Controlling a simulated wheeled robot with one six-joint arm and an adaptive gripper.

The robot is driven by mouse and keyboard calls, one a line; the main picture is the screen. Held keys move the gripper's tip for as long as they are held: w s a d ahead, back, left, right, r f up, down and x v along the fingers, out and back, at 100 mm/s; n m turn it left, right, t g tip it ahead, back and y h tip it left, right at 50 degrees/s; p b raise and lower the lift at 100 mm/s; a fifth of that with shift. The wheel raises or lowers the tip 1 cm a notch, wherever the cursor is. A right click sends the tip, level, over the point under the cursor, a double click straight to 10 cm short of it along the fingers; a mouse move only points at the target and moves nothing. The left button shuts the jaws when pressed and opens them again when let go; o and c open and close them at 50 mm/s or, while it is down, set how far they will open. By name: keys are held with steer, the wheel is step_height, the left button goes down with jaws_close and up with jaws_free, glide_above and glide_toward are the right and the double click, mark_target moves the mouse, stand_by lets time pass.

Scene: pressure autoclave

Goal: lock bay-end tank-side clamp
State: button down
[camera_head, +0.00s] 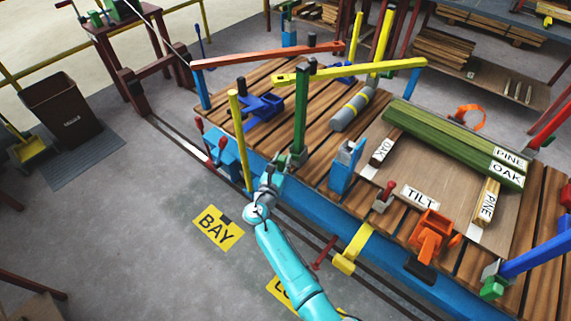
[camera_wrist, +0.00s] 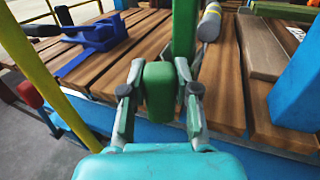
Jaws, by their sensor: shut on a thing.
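My gripper (camera_head: 272,182) is at the near edge of the slatted bench (camera_head: 318,181), by the foot of an upright green post (camera_head: 301,115). In the wrist view, my gripper (camera_wrist: 160,88) is shut on a green block (camera_wrist: 160,92), one finger on each side. The green post (camera_wrist: 184,30) rises just beyond that block. Whether block and post are one piece is hard to tell. A blue clamp-like fixture (camera_head: 262,106) lies on the bench behind and also shows in the wrist view (camera_wrist: 98,35). No label marks which clamp is the bay-end tank-side one.
A yellow post (camera_head: 239,130) stands left of my gripper, near red-knobbed levers (camera_head: 212,150). A blue bracket (camera_head: 346,166) stands close on the right. Orange (camera_head: 265,54) and yellow (camera_head: 350,70) bars cross overhead. The floor by the BAY sign (camera_head: 217,228) is clear.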

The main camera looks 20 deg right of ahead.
steer(key=m+g+h, duration=0.1)
steer(key=w+m+g+h, duration=0.1)
steer(key=h, duration=0.1)
steer(key=shift+w+a, duration=0.15)
steer(key=shift+w, duration=0.15)
steer(key=shift+w+m+g+h, duration=0.25)
steer(key=shift+m+g+h, duration=0.2)
steer(key=shift+m+g, duration=0.15)
steer(key=shift+w+m+g+h, duration=0.2)
steer(key=shift+m+g+h, duration=0.3)
steer(key=shift+g, duration=0.1)
steer(key=c, duration=0.8)
jaws_free()
steer(key=shift+w, duration=0.1)
steer(key=shift+c, duration=0.2)
steer(key=v, duration=1.1)
steer(key=shift+s+a, duration=0.25)
steer(key=shift+a, duration=0.1)
